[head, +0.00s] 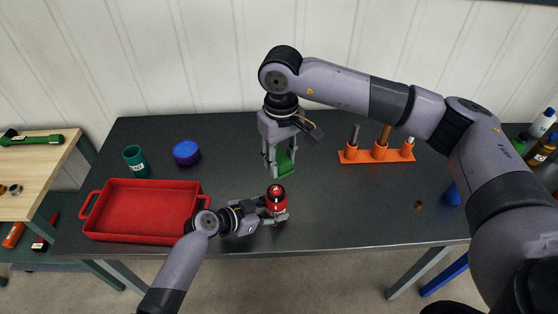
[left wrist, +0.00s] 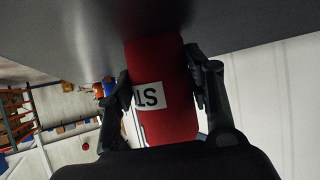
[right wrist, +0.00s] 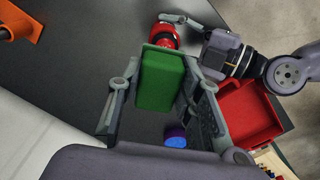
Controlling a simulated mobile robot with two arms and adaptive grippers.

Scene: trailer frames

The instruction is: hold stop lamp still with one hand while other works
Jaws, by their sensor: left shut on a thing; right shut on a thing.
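The stop lamp (head: 276,192) is a red, round-bodied thing with a dark top, upright near the front edge of the dark table. My left gripper (head: 273,215) is shut on its side. In the left wrist view the red body with a white label reading "ST" (left wrist: 149,96) sits between both fingers. My right gripper (head: 278,160) points down just behind the lamp, shut on a green block (head: 286,164). The right wrist view shows the block (right wrist: 161,82) between the fingers, with the lamp (right wrist: 163,36) beyond it, apart from the block.
A red tray (head: 105,236) stands on the left of the table (head: 340,215). Behind it are a teal cup (head: 136,163) and a blue-purple round thing (head: 186,154). An orange tool rack (head: 378,156) stands at the back right. The table right of the lamp is mostly clear.

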